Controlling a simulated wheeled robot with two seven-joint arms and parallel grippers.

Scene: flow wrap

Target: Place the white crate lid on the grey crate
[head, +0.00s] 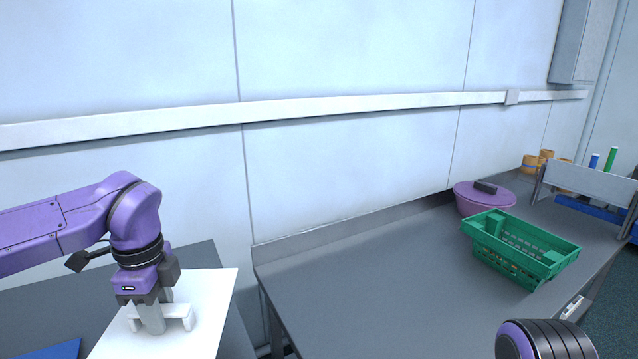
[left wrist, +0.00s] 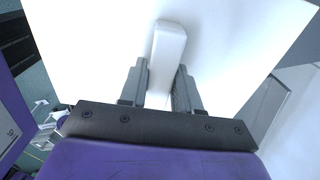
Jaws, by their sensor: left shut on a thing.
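The white crate lid (head: 207,310) is a flat white panel with a raised white handle at the lower left of the head view. My left gripper (head: 152,320) points down from above and is shut on the lid's handle. In the left wrist view the handle (left wrist: 169,45) stands between the two grey fingers of the left gripper (left wrist: 160,82), and the lid (left wrist: 235,40) fills most of the picture. I cannot make out the grey crate; the lid may hide it. My right gripper is not in view.
A grey counter (head: 350,275) runs along the wall, with much of its top bare. A green basket (head: 520,248) and a purple lidded bowl (head: 484,198) stand at its right. A blue object (head: 55,350) shows at the bottom left.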

